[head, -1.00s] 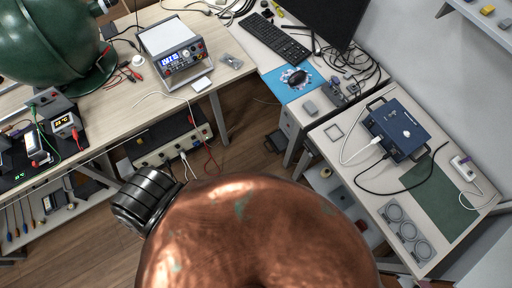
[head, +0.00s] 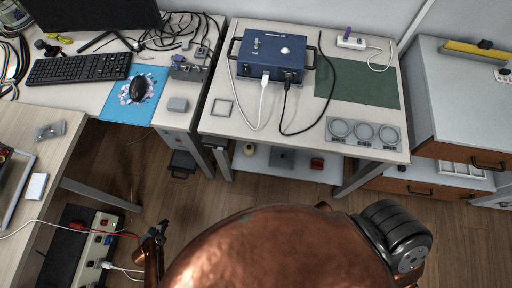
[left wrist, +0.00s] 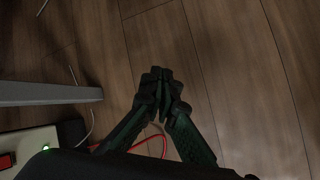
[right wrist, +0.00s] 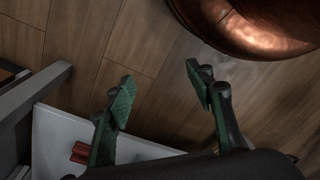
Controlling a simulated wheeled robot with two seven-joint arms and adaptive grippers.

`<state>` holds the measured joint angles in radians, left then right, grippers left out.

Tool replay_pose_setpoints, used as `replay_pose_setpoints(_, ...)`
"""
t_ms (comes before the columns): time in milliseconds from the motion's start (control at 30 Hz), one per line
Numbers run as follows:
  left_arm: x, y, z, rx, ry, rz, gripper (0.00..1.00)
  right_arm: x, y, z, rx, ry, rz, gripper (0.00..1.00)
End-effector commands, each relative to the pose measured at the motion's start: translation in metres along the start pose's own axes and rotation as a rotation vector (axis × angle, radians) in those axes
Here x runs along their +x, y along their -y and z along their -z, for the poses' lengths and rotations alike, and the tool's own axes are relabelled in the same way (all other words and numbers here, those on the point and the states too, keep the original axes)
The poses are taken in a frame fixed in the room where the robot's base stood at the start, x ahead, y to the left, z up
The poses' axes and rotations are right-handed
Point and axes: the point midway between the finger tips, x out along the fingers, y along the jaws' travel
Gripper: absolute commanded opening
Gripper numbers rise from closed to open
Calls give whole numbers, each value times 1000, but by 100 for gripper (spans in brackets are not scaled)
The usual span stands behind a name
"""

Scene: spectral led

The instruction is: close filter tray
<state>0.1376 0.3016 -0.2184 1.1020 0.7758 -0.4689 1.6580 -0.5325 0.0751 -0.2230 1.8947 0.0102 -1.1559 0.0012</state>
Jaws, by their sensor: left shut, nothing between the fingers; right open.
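A blue instrument box (head: 272,55) with side handles stands on the right-hand worktable (head: 215,124). A grey plate with three round rings (head: 363,132) lies near that table's front edge; I cannot tell whether this is the filter tray or whether a tray in the box is open. My left gripper (head: 153,238) is low at the bottom left of the head view, over the floor, away from the box. In the left wrist view its fingertips (left wrist: 160,76) meet, empty. My right gripper (right wrist: 160,90) is open and empty in the right wrist view; the head view does not show it.
Cables run from the box across the table. A lower shelf (head: 265,164) holds a red item (head: 317,163). A drawer cabinet (head: 455,125) stands right. Floor before the table is clear.

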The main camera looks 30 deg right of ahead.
Motion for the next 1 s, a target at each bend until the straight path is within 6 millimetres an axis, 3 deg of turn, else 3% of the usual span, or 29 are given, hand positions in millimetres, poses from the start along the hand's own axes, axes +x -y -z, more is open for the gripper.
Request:
replay_pose_setpoints(33,28,-7,-6,-113,37,1,0,5,1,-2,6,17,5,49)
replay_pose_setpoints(100,44,-26,-24,-267,91,0,0,-7,2,0,10,27,8,49)
replay_pose_setpoints(333,67,-64,-68,-578,207,32,0,-40,4,2,20,47,16,49)
replay_pose_setpoints(600,70,-74,-79,-637,231,40,0,-52,5,4,21,44,19,49)
replay_pose_setpoints(833,97,-71,-82,-636,228,43,0,-73,14,12,19,13,41,49)
replay_pose_setpoints(1000,114,-72,-86,-635,227,43,0,-44,26,33,7,-70,78,49)
